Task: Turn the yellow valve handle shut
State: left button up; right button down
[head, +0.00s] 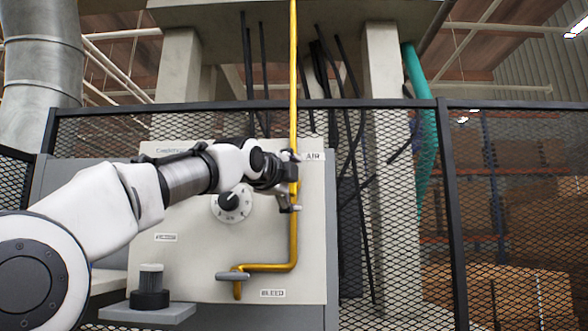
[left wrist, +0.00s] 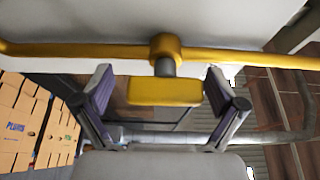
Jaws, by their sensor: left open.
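The yellow valve handle (left wrist: 165,92) is a short flat bar on a grey stem, in front of the valve body (left wrist: 165,45) on the yellow pipe (left wrist: 80,51). The bar lies parallel to the pipe. My left gripper (left wrist: 158,88) is open, with one finger off each end of the bar and a gap at both ends. In the head view, my left gripper (head: 288,184) is at the pipe below the AIR label and mostly hides the valve. My right gripper is not in view.
The pale panel (head: 200,270) carries a black knob (head: 232,203) left of the pipe. A grey lever (head: 233,276) sits on the lower pipe above the BLEED label. A ledge (head: 150,313) holds a black-based part. A mesh fence (head: 400,220) stands behind.

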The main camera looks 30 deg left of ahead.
pick_arm(q)
jog(key=shift+s+d+r, duration=0.25)
jog(key=shift+s+r, duration=0.1)
jog(key=shift+s, duration=0.5)
jog(key=c, duration=1.1)
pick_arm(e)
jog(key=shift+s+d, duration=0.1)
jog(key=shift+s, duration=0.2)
